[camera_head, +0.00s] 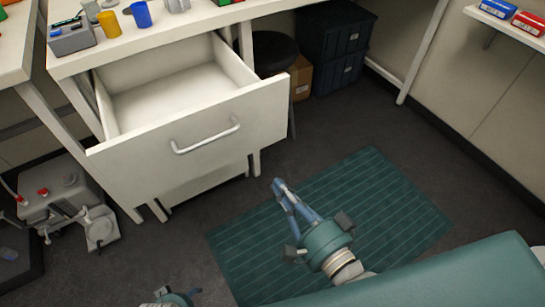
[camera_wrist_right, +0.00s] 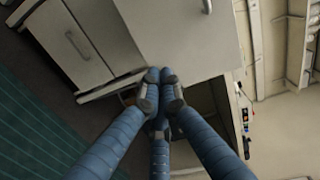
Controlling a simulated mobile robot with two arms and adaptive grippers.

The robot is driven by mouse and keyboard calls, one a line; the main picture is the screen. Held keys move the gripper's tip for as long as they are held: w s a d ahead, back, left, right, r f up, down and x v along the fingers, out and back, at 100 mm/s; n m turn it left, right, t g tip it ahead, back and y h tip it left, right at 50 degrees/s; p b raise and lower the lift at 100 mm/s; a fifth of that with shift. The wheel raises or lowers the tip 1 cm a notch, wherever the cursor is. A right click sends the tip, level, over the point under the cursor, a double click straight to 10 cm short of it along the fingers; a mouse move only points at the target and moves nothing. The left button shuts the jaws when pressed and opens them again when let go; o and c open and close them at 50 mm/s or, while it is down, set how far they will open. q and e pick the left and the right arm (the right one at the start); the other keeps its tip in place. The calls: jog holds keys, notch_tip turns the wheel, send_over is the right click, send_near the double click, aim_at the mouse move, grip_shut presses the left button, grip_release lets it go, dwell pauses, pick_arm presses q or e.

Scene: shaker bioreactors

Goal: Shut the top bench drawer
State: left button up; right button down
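The top bench drawer (camera_head: 190,140) is white and pulled far out of the bench, its inside empty where I can see it. A bar handle (camera_head: 206,136) sits on its front. In the right wrist view, a pale front panel with a handle, apparently this drawer (camera_wrist_right: 180,40), fills the top middle. My right gripper (camera_head: 279,184) is in front of the drawer's right end, apart from it in the head view. Its blue fingers meet at the tips, also in the right wrist view (camera_wrist_right: 158,80), holding nothing. My left gripper (camera_head: 176,298) shows only partly at the bottom edge; its fingers cannot be read.
The white bench top (camera_head: 175,33) holds a yellow cup (camera_head: 109,24), a blue cup (camera_head: 141,14) and a grey device (camera_head: 71,38). A round dark stool (camera_head: 272,50) stands right of the drawer. Equipment (camera_head: 65,205) sits on the floor at left. A green mat (camera_head: 390,205) covers clear floor.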

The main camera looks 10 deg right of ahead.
aim_at(248, 133)
jog(key=shift+m+t, duration=0.3)
jog(key=shift+m, duration=0.1)
jog(key=r+x, duration=0.1)
jog(key=x, duration=0.7)
jog(key=r+x, duration=0.1)
jog(key=x, duration=0.3)
jog(key=shift+w+r+b, duration=0.3)
jog(key=shift+w, duration=0.1)
jog(key=shift+w+a, duration=0.15)
jog(key=shift+w, duration=0.3)
pick_arm(q)
jog(key=shift+w+d+r, duration=0.15)
jog(key=shift+w+r, duration=0.2)
jog(key=shift+r, duration=0.3)
jog(key=shift+w+d+r, duration=0.15)
jog(key=shift+w+r, duration=0.15)
jog(key=shift+r, duration=0.3)
jog(key=shift+s, duration=0.1)
pick_arm(e)
jog(key=shift+w, duration=0.1)
